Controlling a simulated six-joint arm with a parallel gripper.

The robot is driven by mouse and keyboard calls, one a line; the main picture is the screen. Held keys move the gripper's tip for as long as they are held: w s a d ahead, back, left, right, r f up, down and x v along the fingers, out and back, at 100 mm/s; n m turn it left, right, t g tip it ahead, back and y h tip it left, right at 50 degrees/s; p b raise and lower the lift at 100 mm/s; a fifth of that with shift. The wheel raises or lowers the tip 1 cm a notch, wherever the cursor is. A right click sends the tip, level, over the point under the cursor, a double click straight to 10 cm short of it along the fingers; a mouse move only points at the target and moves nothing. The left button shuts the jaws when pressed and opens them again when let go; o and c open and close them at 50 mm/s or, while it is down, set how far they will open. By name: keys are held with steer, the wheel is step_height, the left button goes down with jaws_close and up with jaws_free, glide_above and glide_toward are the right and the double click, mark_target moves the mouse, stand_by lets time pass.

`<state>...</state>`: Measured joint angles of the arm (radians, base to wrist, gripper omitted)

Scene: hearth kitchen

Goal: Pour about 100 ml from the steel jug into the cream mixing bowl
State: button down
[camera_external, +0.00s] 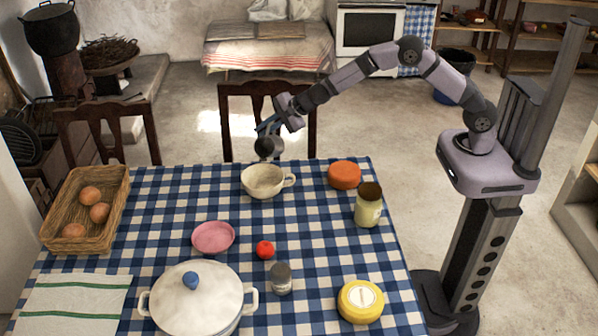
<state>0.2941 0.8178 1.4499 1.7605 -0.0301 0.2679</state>
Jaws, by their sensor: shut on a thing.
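The cream mixing bowl (263,190) stands upright on the checked tablecloth near the table's far edge, with a loop handle on its right. My gripper (269,130) is above and behind the bowl, shut on a dark grey rounded vessel, which I take to be the steel jug (267,148). The jug is in the air just above the bowl's far rim and looks tilted. It is small in the picture, so its mouth and any liquid or stream cannot be made out. The bowl's contents cannot be told either.
Right of the bowl are an orange round thing (344,175) and a jar (368,208). Nearer are a pink dish (213,237), a tomato (264,249), a grey shaker (281,280), a yellow tin (360,301) and a white pot (199,300). An egg basket (113,226) stands left.

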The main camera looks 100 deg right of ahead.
mark_target(270, 140)
steer(key=shift+d+f+m+y, duration=0.4)
steer(key=shift+d+y, duration=0.1)
steer(key=shift+y, duration=0.1)
steer(key=shift+s+d+f+m+t+y, duration=0.25)
steer(key=shift+d+m+t+y, duration=0.25)
steer(key=shift+d+y, duration=0.1)
steer(key=shift+s+d+f+m+t+y+b, duration=0.2)
steer(key=shift+d+f+m+y+b, duration=0.1)
steer(key=shift+d+f+y+b, duration=0.25)
steer(key=shift+s+d+f+m+t+y+b, duration=0.1)
steer(key=shift+d+f+m+t+y+b, duration=0.2)
steer(key=shift+f, duration=0.4)
steer(key=shift+s+d+f+m+y+b, duration=0.15)
steer(key=shift+d+f+m+y+b, duration=0.2)
steer(key=shift+d, duration=0.25)
steer(key=shift+s+d+f+m+t+y+b, duration=0.2)
steer(key=shift+d+f+m+t+y+b, duration=0.25)
steer(key=shift+f+y+b, duration=0.35)
steer(key=shift+s+d+f+m+t+y+b, duration=0.15)
steer(key=shift+d+f+m+t+y+b, duration=0.3)
steer(key=shift+b, duration=0.55)
steer(key=shift+r, duration=0.1)
